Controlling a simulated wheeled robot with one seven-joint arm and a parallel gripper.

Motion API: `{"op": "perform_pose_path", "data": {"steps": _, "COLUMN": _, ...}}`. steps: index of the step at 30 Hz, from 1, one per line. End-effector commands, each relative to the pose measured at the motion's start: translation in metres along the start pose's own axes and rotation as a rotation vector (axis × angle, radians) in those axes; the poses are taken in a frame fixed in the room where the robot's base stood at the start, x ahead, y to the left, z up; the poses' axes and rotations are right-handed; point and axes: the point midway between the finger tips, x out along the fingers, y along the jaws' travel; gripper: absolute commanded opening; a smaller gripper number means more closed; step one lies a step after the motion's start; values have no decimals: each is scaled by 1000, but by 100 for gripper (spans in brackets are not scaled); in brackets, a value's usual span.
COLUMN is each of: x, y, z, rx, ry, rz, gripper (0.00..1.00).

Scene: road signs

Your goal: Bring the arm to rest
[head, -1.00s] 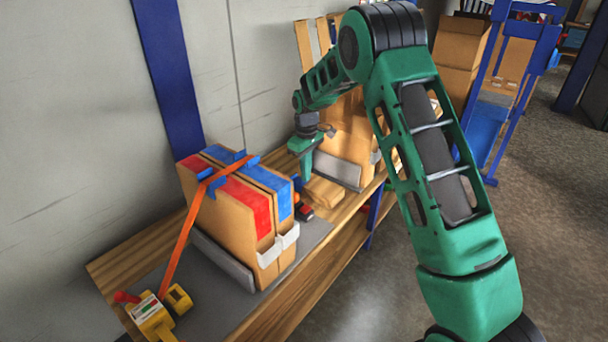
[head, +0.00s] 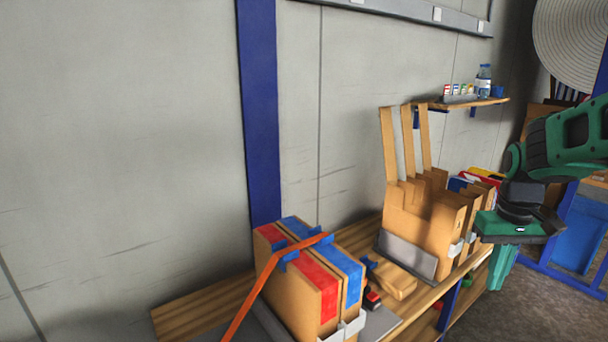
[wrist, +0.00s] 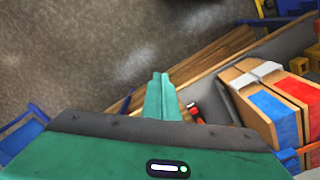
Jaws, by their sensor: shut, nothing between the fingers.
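My green arm (head: 572,130) is at the right edge of the head view, bent, with its lower links out of frame. My gripper (head: 502,268) hangs from it, fingers pointing down, in front of the right end of the wooden bench (head: 190,308). In the wrist view my gripper (wrist: 160,95) shows its two green fingers together with nothing between them. The gripper appears apart from the bench and the boxes.
Strapped cardboard boxes with red and blue bands (head: 312,280) stand on the bench; they also show in the wrist view (wrist: 262,105). Taller cardboard pieces (head: 420,215) stand right of them. A shelf (head: 470,103) holds a bottle (head: 484,78). Floor in front looks clear.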

Motion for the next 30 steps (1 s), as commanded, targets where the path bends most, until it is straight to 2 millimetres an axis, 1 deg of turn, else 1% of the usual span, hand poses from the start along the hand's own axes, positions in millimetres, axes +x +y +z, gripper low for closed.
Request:
{"op": "perform_pose_path", "data": {"steps": 1, "x": -4, "y": 7, "z": 22, "rx": 42, "ry": 3, "rz": -3, "gripper": 0}}
{"op": "perform_pose_path", "data": {"steps": 5, "x": -7, "y": 19, "z": 75, "rx": 151, "ry": -1, "rz": -10, "gripper": 0}}
{"op": "perform_pose_path", "data": {"steps": 6, "x": -6, "y": 22, "z": 92, "rx": 186, "ry": -3, "rz": -12, "gripper": 0}}
{"op": "perform_pose_path", "data": {"steps": 8, "x": -5, "y": 25, "z": 116, "rx": 234, "ry": -4, "rz": -15, "gripper": 0}}
{"op": "perform_pose_path", "data": {"steps": 9, "x": -4, "y": 27, "z": 131, "rx": 267, "ry": -5, "rz": -18, "gripper": 0}}
{"op": "perform_pose_path", "data": {"steps": 12, "x": 2, "y": 28, "z": 166, "rx": 337, "ry": -10, "rz": -24, "gripper": 0}}
{"op": "perform_pose_path", "data": {"steps": 15, "x": 8, "y": 29, "z": 192, "rx": 391, "ry": -14, "rz": -29, "gripper": 0}}
{"op": "perform_pose_path", "data": {"steps": 18, "x": 12, "y": 28, "z": 208, "rx": 425, "ry": -16, "rz": -32, "gripper": 0}}
{"op": "perform_pose_path", "data": {"steps": 21, "x": 14, "y": 27, "z": 216, "rx": 440, "ry": -18, "rz": -33, "gripper": 0}}
{"op": "perform_pose_path", "data": {"steps": 30, "x": 15, "y": 27, "z": 217, "rx": 443, "ry": -19, "rz": -33, "gripper": 0}}
